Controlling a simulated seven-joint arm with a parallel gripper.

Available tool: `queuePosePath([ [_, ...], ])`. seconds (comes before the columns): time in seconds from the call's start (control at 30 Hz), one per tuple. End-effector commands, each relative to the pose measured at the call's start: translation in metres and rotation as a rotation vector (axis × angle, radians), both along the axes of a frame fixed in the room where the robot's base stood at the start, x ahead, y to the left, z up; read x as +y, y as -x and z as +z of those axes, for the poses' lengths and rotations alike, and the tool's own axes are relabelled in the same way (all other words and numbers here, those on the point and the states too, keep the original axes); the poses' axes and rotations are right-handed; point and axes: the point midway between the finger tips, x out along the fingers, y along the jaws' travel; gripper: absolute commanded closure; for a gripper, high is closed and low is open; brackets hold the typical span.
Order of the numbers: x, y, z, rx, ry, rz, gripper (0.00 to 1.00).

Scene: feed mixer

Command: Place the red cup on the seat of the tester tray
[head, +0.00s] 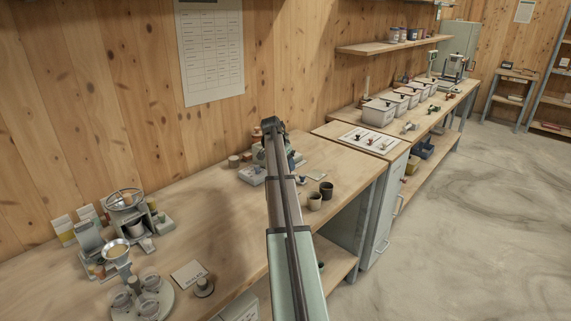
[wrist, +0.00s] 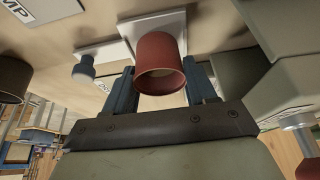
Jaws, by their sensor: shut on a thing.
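The red cup (wrist: 158,52) shows in the wrist view, its open mouth toward the camera. My gripper (wrist: 162,82) has a blue finger on each side of it and is shut on it. A pale square plate (wrist: 181,20) lies directly behind the cup; I cannot tell whether the cup touches it, or whether it is the tester tray's seat. In the head view my arm hides the cup and most of the gripper. A white tray (head: 251,176) shows beside the arm on the bench; I cannot tell whether it is the tester tray.
In the wrist view a grey-blue knob (wrist: 85,68) stands left of the cup, and a dark cup (wrist: 12,80) is at the far left. Weighing gear (head: 117,250) fills the bench's near left.

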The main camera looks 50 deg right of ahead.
Motion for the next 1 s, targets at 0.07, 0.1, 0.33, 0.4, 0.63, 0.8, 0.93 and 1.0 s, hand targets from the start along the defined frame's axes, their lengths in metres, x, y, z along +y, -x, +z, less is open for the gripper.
queuePosePath([
  [0.07,0.000,0.000,-0.002,0.000,0.000,0.000,0.74],
  [0.1,0.000,0.000,-0.003,0.000,0.000,0.000,0.74],
  [0.33,0.000,0.000,-0.003,0.000,0.000,0.000,0.23],
  [0.4,0.000,0.000,-0.003,0.000,0.000,0.000,0.19],
  [0.63,0.000,0.000,-0.002,0.000,0.000,0.000,0.19],
  [0.8,0.004,0.000,0.009,0.000,0.000,0.000,0.19],
  [0.93,0.012,0.000,0.029,-0.002,0.001,0.001,0.19],
  [1.0,0.017,0.000,0.041,-0.001,0.001,0.000,0.19],
])
